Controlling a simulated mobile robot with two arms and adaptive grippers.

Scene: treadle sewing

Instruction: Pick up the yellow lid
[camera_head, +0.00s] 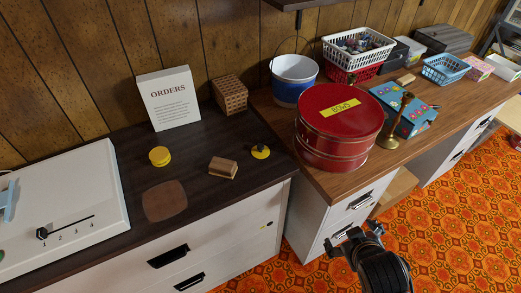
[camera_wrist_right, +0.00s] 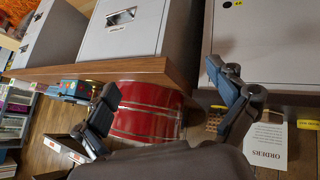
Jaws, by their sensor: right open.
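The small round yellow lid (camera_head: 160,156) lies on the dark counter at the left in the head view, in front of the ORDERS sign. A yellow piece (camera_wrist_right: 308,123) at the right edge of the right wrist view looks like the same lid. My right gripper (camera_head: 356,236) is low at the front, before the drawers and well to the right of the lid. In the wrist view its fingers (camera_wrist_right: 163,78) are spread with nothing between them. My left gripper is out of view.
The ORDERS sign (camera_head: 170,98), a wooden block (camera_head: 223,167), a black-knobbed yellow disc (camera_head: 260,151) and a brown patch (camera_head: 165,201) are around the lid. A large red tin (camera_head: 335,157), blue bucket (camera_head: 292,92) and brass candlestick (camera_head: 388,140) crowd the right-hand counter.

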